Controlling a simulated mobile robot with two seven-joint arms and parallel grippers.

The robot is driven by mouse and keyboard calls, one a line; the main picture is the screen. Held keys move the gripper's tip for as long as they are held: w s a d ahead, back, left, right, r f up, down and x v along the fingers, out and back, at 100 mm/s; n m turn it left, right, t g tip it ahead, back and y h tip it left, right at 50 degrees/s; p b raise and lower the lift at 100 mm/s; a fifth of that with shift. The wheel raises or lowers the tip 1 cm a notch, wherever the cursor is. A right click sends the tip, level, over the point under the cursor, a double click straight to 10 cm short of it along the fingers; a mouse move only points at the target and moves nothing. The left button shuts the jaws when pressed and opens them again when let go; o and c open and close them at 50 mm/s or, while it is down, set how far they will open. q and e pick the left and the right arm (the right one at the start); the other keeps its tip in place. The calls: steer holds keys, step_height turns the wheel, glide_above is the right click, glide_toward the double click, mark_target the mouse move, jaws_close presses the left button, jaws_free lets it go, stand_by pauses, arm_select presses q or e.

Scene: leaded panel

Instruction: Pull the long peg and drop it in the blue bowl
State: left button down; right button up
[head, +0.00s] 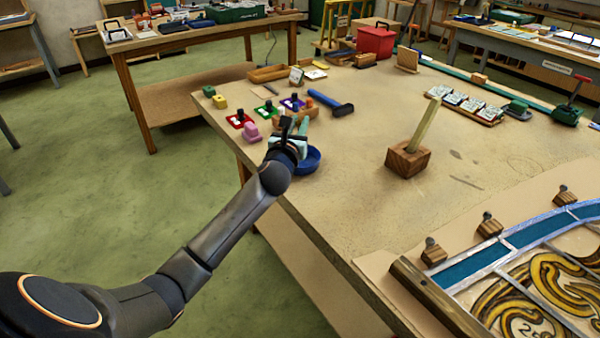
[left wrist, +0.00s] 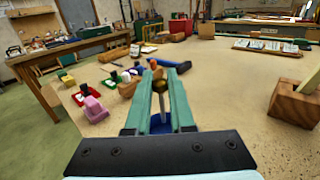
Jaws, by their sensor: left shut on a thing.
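My left gripper (head: 289,131) is over the far left part of the table, above the blue bowl (head: 308,160). In the left wrist view its green fingers (left wrist: 159,72) are shut on a thin, brass-coloured peg (left wrist: 159,88) that stands between them. Part of the blue bowl shows below the peg in that view (left wrist: 160,126); the fingers hide the rest. In the head view the gripper covers part of the bowl, and the held peg is hard to make out. My right gripper is not in view.
Several coloured mats with dark knobs, such as a red one (head: 240,121), lie beyond the gripper. A wooden block (head: 407,160) with an upright slat stands right; table between is clear.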

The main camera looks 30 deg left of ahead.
arm_select(q)
steer(key=shift+f+b, duration=0.6)
steer(key=shift+f, duration=0.35)
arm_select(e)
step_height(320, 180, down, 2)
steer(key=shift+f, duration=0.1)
arm_select(q)
steer(key=shift+x, duration=0.9)
steer(key=shift+f, duration=0.5)
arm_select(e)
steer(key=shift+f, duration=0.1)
arm_select(q)
steer(key=b, duration=0.4)
glide_above(301, 164)
steer(key=shift+a+f, duration=0.1)
steer(key=shift+f, duration=2.4)
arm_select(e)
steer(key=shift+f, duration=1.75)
